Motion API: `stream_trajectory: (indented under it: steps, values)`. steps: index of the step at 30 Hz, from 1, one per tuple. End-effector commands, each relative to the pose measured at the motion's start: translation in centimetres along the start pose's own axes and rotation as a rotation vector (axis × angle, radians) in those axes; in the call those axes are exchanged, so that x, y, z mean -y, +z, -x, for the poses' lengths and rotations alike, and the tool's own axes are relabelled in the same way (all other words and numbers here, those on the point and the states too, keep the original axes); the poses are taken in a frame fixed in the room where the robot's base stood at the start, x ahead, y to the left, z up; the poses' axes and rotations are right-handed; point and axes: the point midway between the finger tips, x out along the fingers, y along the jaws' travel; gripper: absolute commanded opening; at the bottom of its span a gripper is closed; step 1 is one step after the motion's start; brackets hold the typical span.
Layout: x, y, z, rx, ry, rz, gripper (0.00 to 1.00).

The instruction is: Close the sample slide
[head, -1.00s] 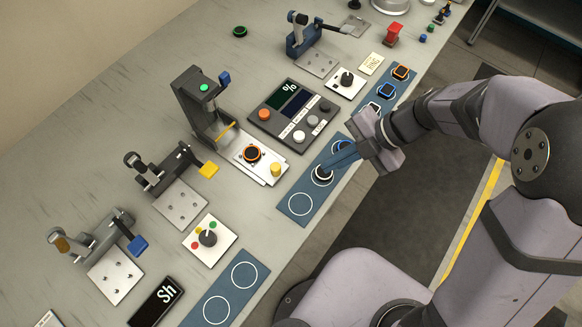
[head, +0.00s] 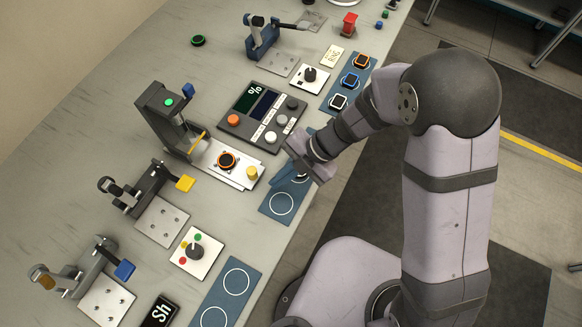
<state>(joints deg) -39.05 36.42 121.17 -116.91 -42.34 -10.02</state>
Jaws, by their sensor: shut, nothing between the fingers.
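The sample slide (head: 215,157) is a pale plate reaching out from the foot of a tall dark tester (head: 163,118) with a green button on top. The slide stands out from the tester. My gripper (head: 298,178) is shut and empty, to the right of the yellow knob and apart from it, above a blue mat. Its wrist hides part of that mat.
A console with a screen and buttons (head: 262,112) lies just behind the slide. The blue mat (head: 270,215) has white circles. Toggle clamps stand at the left (head: 140,192) and at the back (head: 262,40). A selector-knob plate (head: 196,252) is in front. The table edge runs along the right.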

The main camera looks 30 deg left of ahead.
Motion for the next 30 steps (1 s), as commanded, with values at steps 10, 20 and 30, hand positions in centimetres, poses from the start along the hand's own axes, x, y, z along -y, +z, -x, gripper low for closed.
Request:
stream_trajectory:
  steps: [10, 20, 30]
  values:
    - [-3.2, 0.0, -1.2, 0.002, 0.003, 0.004, 0.00]
    - [-3.4, 0.0, -1.4, 0.002, 0.004, 0.002, 0.00]
    - [-6.2, -0.1, -2.4, 0.001, 0.002, 0.006, 0.00]
